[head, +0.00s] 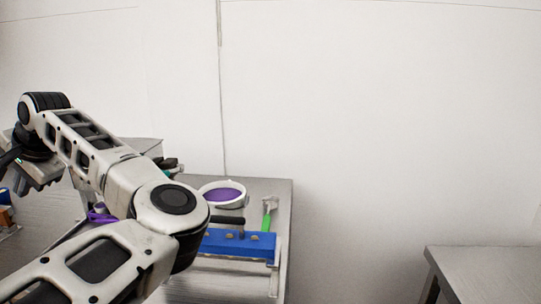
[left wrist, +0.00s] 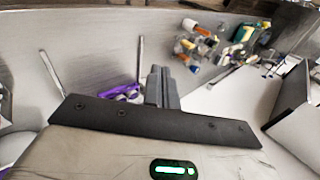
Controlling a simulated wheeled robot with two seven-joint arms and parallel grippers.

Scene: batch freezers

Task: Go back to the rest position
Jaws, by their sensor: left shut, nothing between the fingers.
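My left arm comes in from the lower left of the head view, bends at a large round elbow joint, and its forearm runs up and to the left. My left gripper (head: 9,158) is at the far left edge, partly cut off and small. In the left wrist view its two grey fingers (left wrist: 160,82) are together, with nothing seen between them. No object touches the fingertips as far as I can see. My right gripper is in neither view.
A metal table holds a white bowl (head: 222,193) with a purple inside, a green-handled tool (head: 267,215) and a blue bar (head: 238,245). Several small bottles (left wrist: 196,42) show in the left wrist view. Another metal table (head: 490,265) stands right; floor between looks clear.

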